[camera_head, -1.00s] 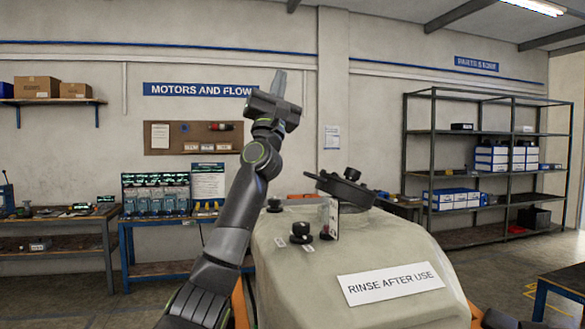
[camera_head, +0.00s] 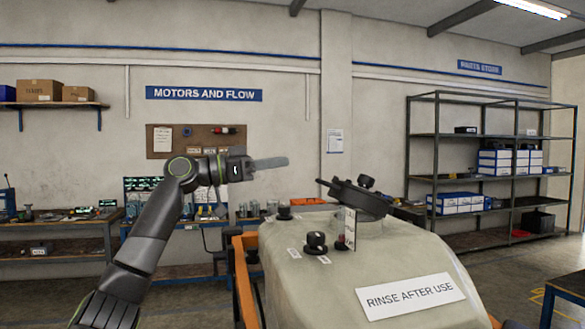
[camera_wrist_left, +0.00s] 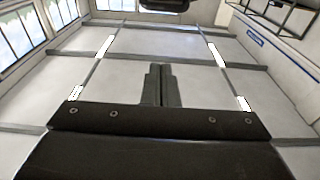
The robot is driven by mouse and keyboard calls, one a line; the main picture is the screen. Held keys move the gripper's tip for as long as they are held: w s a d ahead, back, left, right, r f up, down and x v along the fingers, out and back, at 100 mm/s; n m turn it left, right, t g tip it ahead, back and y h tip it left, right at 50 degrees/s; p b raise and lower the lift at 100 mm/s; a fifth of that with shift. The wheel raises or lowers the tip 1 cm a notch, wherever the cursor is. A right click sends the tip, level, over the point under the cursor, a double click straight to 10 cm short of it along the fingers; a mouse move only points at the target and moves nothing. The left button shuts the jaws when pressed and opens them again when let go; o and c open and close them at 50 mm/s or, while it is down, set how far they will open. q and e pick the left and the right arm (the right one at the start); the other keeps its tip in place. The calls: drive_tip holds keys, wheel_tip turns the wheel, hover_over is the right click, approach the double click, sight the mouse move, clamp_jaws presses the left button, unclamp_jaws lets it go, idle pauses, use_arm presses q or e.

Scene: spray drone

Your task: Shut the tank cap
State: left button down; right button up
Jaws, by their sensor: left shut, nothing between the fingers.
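The tank (camera_head: 400,262) is a large beige body with a "RINSE AFTER USE" label. Its black round cap (camera_head: 352,199) sits tilted over the filler neck (camera_head: 372,225), with its left edge raised and its right side low at the neck. A small knob stands on top of the cap. My left gripper (camera_head: 284,161) is shut and empty, pointing right, to the left of the cap, a little higher and apart from it. In the left wrist view the shut fingers (camera_wrist_left: 161,85) point towards the ceiling area. My right gripper is not in view.
Small black fittings (camera_head: 316,242) stand on the tank top, left of the neck, beside an upright thin plate (camera_head: 349,230). An orange frame (camera_head: 245,275) runs along the tank's left side. Benches and a shelf rack (camera_head: 490,165) stand farther back.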

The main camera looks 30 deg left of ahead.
use_arm(q)
drive_tip(key=r+p+x, duration=0.1)
drive_tip(key=p+x, duration=0.6)
drive_tip(key=x, duration=0.3)
drive_tip(key=f+b, duration=0.2)
drive_tip(key=f, duration=0.1)
drive_tip(key=s+a+f+b, duration=0.1)
drive_tip(key=shift+f, duration=0.4)
